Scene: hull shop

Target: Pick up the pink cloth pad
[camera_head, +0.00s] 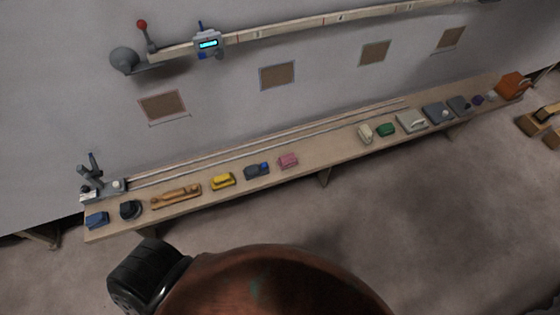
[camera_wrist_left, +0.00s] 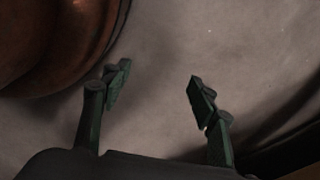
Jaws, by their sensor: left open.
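The pink cloth pad (camera_head: 288,160) lies on the long wooden bench (camera_head: 330,156) in the head view, near the middle of its length, just right of a dark grey-blue item. My left gripper (camera_wrist_left: 158,85) shows in the left wrist view with its two dark green fingers spread wide apart. Nothing is between them but plain grey floor below. The pad is not visible in the left wrist view. In the head view neither gripper's fingers can be made out. My right gripper is not in view.
Left of the pad are the dark item (camera_head: 257,171), a yellow block (camera_head: 222,181) and a wooden tool (camera_head: 176,196). A cream item (camera_head: 365,133) and a green item (camera_head: 386,130) lie further right. Bare bench separates the pad from them. Two rails run behind. Open floor lies in front.

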